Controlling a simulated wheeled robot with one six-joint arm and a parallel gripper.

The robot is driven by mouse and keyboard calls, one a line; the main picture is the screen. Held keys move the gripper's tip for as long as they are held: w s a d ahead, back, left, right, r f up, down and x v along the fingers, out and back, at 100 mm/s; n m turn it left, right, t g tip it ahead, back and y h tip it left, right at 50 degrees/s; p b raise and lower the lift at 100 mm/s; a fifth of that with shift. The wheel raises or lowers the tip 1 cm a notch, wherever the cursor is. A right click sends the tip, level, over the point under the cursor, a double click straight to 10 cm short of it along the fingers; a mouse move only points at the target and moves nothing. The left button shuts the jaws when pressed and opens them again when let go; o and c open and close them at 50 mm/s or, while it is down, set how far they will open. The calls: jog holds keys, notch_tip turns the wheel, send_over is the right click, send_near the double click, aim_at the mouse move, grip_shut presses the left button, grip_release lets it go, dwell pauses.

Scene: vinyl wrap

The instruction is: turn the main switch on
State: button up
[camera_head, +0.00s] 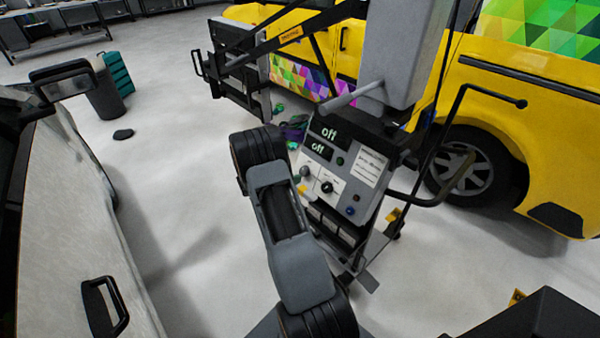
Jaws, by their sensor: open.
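The control panel (343,170) is the grey sloped face of a wheeled machine right of my arm. A black rotary knob (326,187) sits on a white plate in the panel's middle. A grey round knob (304,172) is to its left, close to my arm. I cannot tell from the labels which one is the main switch. My arm stands in front of the panel's left side; my gripper is not visible.
A yellow van (545,100) with coloured triangle wrap stands behind the machine. A black tubular handle (432,198) juts from the machine's right side. A light-coloured vehicle (75,220) is at left. Grey floor (190,170) is clear between that vehicle and the machine.

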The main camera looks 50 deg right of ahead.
aim_at(302, 171)
jog(key=shift+x, duration=3)
jog(key=shift+a, duration=0.1)
jog(key=c, duration=0.9)
